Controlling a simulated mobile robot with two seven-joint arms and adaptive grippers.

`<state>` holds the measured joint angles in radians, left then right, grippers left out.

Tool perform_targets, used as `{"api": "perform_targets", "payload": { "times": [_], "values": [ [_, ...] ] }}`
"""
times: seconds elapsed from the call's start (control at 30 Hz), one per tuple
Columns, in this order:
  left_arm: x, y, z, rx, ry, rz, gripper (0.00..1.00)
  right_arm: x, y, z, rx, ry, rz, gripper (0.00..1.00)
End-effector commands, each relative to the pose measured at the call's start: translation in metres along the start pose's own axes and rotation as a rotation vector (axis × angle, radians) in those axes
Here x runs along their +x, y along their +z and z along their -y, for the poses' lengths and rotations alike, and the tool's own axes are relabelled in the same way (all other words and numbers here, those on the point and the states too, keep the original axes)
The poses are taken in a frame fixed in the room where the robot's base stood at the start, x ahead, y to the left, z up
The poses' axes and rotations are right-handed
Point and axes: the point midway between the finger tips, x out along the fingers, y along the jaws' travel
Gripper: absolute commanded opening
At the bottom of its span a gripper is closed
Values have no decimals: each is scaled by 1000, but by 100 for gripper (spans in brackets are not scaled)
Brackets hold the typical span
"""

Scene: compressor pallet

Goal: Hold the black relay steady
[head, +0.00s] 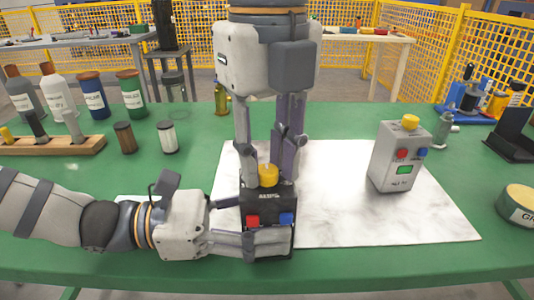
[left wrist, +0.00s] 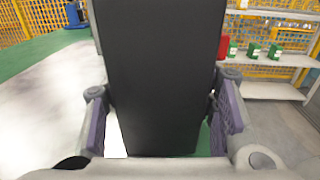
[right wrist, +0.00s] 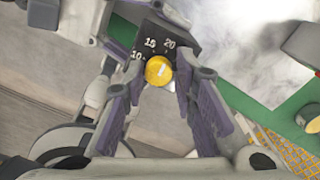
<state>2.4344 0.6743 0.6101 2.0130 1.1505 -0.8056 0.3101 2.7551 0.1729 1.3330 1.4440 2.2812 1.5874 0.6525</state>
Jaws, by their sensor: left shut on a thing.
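The black relay (head: 267,215) stands upright at the left part of the white marbled mat, with a red and a blue button on its front and a yellow knob (head: 268,175) on top. My left gripper (head: 262,243) comes in from the left and is shut on its lower part. The relay's dark face (left wrist: 158,75) fills the middle of the left wrist view. My right gripper (head: 265,180) points down from above, its fingers on either side of the knob. In the right wrist view the knob (right wrist: 159,71) sits between the fingertips beside dial numbers; contact is unclear.
A grey box (head: 396,157) with a yellow knob stands on the right of the mat (head: 345,215). Bottles and a wooden rack (head: 55,146) are at the left of the green table. A round tin (head: 519,205) is at the right edge. The mat between relay and grey box is clear.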

Motion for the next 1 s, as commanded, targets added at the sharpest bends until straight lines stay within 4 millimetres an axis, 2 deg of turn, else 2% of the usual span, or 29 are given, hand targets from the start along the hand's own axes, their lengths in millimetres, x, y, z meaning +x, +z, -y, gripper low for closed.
{"api": "perform_targets", "payload": {
  "times": [0.4,0.5,0.57,0.8,0.9,1.0],
  "values": [
    [0,1,0,0,1,2,11,0,0,-1,-2,1,-1,41],
    [0,1,-1,0,1,2,11,-6,0,-1,-1,1,1,41],
    [0,1,-1,0,1,2,11,-16,0,-1,0,1,4,41],
    [0,1,-1,-1,1,2,11,-81,0,-1,1,2,3,41],
    [0,1,-1,-1,1,2,11,-102,0,-1,0,2,2,41],
    [0,1,-1,-1,1,2,11,-114,0,-1,0,1,1,41]
  ]
}}
